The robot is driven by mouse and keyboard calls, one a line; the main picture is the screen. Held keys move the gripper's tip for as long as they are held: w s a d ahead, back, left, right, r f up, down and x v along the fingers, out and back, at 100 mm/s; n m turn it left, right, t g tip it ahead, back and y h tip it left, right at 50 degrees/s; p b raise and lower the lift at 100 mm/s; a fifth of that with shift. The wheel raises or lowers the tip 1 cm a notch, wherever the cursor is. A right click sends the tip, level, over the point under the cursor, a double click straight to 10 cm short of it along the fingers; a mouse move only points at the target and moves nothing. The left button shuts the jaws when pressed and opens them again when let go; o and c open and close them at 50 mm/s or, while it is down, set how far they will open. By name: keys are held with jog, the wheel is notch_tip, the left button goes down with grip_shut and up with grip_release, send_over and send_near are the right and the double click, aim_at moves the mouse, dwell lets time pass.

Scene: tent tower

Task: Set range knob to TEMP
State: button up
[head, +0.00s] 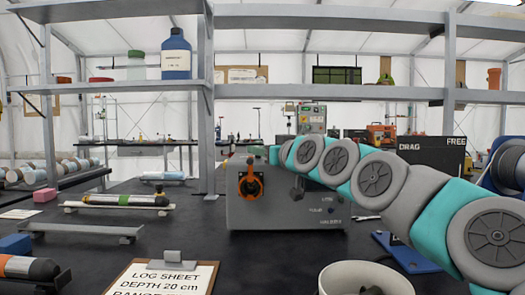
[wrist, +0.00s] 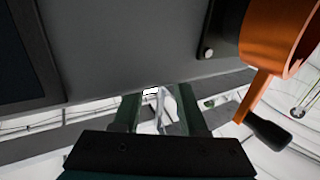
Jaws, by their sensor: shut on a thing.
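A grey instrument box (head: 260,213) stands on the dark bench in the middle of the head view. Small white labels (head: 328,199) are on the lower right of its front, too small to read surely. My gripper (head: 297,190) is at the box's front, beside these labels. In the wrist view my gripper (wrist: 160,98) has its two dark fingers against the grey panel, with a pale narrow piece between them. It is shut on what seems to be the range knob. The knob is mostly hidden, so its setting cannot be read.
An orange crank (head: 250,187) is on the box's left front; its arm and black handle (wrist: 268,130) come close to my fingers in the wrist view. A clipboard log sheet (head: 165,277) and a white bucket (head: 366,277) stand in front. A metal shelf post (head: 205,130) rises behind.

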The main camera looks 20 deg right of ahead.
grip_shut()
jog(key=shift+r+y, duration=0.1)
jog(key=shift+y, duration=0.3)
jog(key=shift+r+n, duration=0.15)
jog(key=shift+n, duration=0.15)
jog(key=shift+d+r+n+g+y, duration=0.15)
jog(key=shift+n+g+y, duration=0.1)
jog(key=shift+n+y, duration=0.4)
jog(key=shift+d+f+n+g+y, duration=0.15)
jog(key=shift+n+g+y, duration=0.15)
jog(key=shift+y, duration=0.95)
jog(key=shift+w+n, duration=0.1)
jog(key=shift+n, duration=0.25)
jog(key=shift+f, duration=0.2)
